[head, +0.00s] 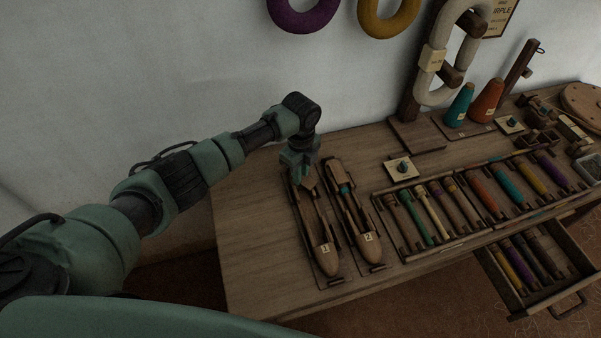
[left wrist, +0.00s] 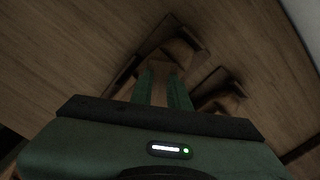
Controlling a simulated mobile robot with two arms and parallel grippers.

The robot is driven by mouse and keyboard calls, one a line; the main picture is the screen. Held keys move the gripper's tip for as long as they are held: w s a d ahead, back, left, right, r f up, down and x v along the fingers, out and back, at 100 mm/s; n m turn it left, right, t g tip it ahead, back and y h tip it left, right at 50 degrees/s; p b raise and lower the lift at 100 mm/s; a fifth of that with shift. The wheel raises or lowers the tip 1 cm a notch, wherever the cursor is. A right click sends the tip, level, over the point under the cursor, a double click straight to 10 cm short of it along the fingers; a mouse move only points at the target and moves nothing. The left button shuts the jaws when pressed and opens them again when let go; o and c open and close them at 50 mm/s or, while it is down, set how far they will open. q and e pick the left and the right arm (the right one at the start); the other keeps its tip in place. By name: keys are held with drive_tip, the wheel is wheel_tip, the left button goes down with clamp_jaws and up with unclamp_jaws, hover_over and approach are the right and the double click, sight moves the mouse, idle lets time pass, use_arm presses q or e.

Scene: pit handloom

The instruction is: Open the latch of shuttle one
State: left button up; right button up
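Shuttle one (head: 327,262), a wooden boat-shaped shuttle with a tag reading 1, lies in a holder on the table, pointed end toward the front. My left gripper (head: 299,166) is low over its far end, pointing down, beside a pale wooden piece (head: 309,178) that may be the latch. In the left wrist view the two green fingers (left wrist: 166,88) stand apart, with brown wood showing between their tips. I cannot tell whether they touch it. The far end of shuttle one is partly hidden by the gripper. My right gripper is not in view.
Shuttle two (head: 372,255) lies close on the right, a bit of teal inside it. Further right are a rack of coloured bobbins (head: 432,214), an open drawer (head: 541,300) and two thread cones. The table's left part (head: 245,215) is bare.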

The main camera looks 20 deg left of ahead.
use_arm(q)
clamp_jaws()
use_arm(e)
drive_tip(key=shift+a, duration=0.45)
use_arm(q)
drive_tip(key=shift+r+n+p, duration=0.2)
drive_tip(key=shift+n+p, duration=0.65)
drive_tip(key=shift+n, duration=0.05)
drive_tip(key=n+p, duration=0.1)
drive_tip(key=n, duration=0.1)
drive_tip(key=shift+n+p, duration=0.3)
drive_tip(key=shift+p, duration=0.1)
drive_tip(key=n+p, duration=0.2)
drive_tip(key=n, duration=0.2)
drive_tip(key=shift+w, duration=0.15)
drive_tip(key=shift+f+n+p, duration=0.1)
drive_tip(key=shift+n+p, duration=0.5)
drive_tip(key=shift+n, duration=0.8)
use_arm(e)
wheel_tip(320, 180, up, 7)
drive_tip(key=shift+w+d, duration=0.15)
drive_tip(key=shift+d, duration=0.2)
use_arm(q)
drive_tip(key=shift+n, duration=0.3)
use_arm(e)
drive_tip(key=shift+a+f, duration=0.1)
